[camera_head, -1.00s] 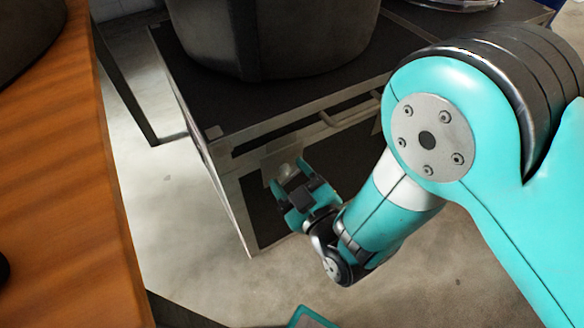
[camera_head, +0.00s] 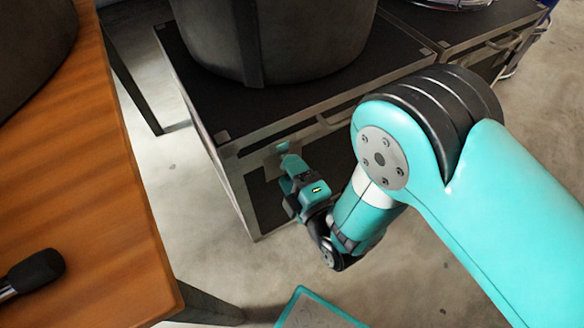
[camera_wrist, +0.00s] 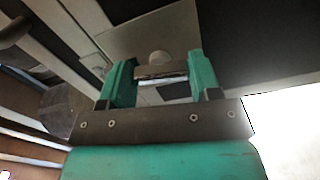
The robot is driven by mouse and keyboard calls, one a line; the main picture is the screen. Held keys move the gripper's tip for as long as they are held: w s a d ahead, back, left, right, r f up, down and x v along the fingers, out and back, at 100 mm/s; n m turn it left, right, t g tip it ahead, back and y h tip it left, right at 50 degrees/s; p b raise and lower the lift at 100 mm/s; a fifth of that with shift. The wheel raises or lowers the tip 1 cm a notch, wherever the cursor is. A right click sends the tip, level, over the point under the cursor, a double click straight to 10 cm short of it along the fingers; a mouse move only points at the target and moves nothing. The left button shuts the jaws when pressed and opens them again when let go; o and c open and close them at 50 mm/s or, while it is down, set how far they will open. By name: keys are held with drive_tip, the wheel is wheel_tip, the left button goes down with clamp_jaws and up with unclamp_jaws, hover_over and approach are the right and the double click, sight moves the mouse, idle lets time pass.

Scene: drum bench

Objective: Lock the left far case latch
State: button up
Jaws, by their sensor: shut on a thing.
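A black flight case (camera_head: 190,80) with metal edges stands on the floor in the head view. On its front face near the left corner, my gripper (camera_head: 290,163) is up against a latch and hides most of it. In the wrist view, the latch (camera_wrist: 160,57) shows as a rounded grey knob on a pale metal plate (camera_wrist: 150,30). The two teal fingers of my gripper (camera_wrist: 161,78) sit on either side of the latch, shut on it with a metal bar between them. The exact angle of the latch is hard to tell.
A large dark drum case (camera_head: 280,40) stands on top of the flight case. A wooden table (camera_head: 100,200) with a black-headed object (camera_head: 38,268) is at the left. Another case (camera_head: 470,25) is at the back right. Open concrete floor lies in front.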

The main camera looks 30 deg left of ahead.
drive_tip(key=shift+s+n+p, duration=0.15)
drive_tip(key=shift+n+p, duration=0.2)
drive_tip(key=shift+n, duration=0.75)
drive_tip(key=o, duration=0.9)
